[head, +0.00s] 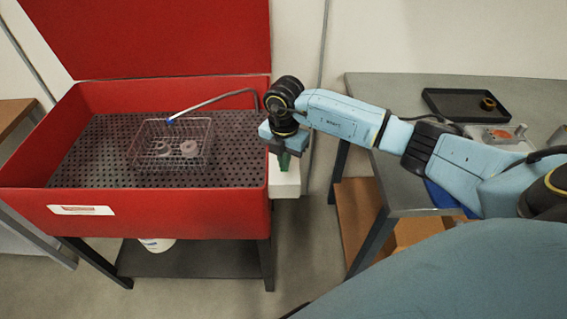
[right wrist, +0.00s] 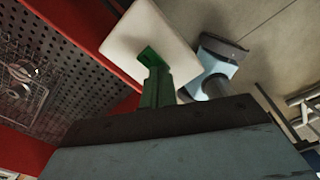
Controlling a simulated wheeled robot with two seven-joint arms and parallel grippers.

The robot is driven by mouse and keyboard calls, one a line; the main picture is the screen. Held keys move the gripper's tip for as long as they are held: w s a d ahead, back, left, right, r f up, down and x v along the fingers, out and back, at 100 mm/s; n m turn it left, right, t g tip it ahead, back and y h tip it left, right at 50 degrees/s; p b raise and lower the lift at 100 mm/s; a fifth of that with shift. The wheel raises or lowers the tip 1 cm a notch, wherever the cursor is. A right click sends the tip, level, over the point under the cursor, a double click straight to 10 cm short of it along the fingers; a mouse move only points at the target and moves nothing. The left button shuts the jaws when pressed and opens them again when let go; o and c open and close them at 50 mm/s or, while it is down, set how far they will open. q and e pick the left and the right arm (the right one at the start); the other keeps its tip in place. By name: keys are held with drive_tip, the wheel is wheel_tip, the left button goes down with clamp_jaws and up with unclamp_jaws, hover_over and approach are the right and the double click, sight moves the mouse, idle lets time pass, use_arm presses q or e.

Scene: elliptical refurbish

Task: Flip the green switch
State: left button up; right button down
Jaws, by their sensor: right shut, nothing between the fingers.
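The green switch (head: 285,161) sits on a white box (head: 285,181) at the right side of the red washer. My right gripper (head: 282,144) is shut and empty. In the head view it is right over the switch and hides its upper part. In the right wrist view the green switch (right wrist: 155,82) stands out from the white box (right wrist: 150,38), and the gripper's blunt end (right wrist: 175,125) covers its near end. The gripper is touching or very close to the switch; I cannot tell which. My left gripper is not in view.
The red washer (head: 170,215) has its lid up. A wire basket (head: 190,165) with round parts stands on its perforated floor, and a hose (head: 215,101) hangs over it. A grey table (head: 380,90) on the right bears a black tray (head: 465,107). There is open floor between washer and table.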

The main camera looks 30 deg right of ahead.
drive_tip(key=shift+r+p, duration=0.7)
drive_tip(key=shift+p, duration=0.05)
wheel_tip(320, 180, up, 6)
drive_tip(key=p, duration=0.4)
drive_tip(key=shift+f+p, duration=0.25)
drive_tip(key=shift+p, duration=0.05)
drive_tip(key=shift+f, duration=0.1)
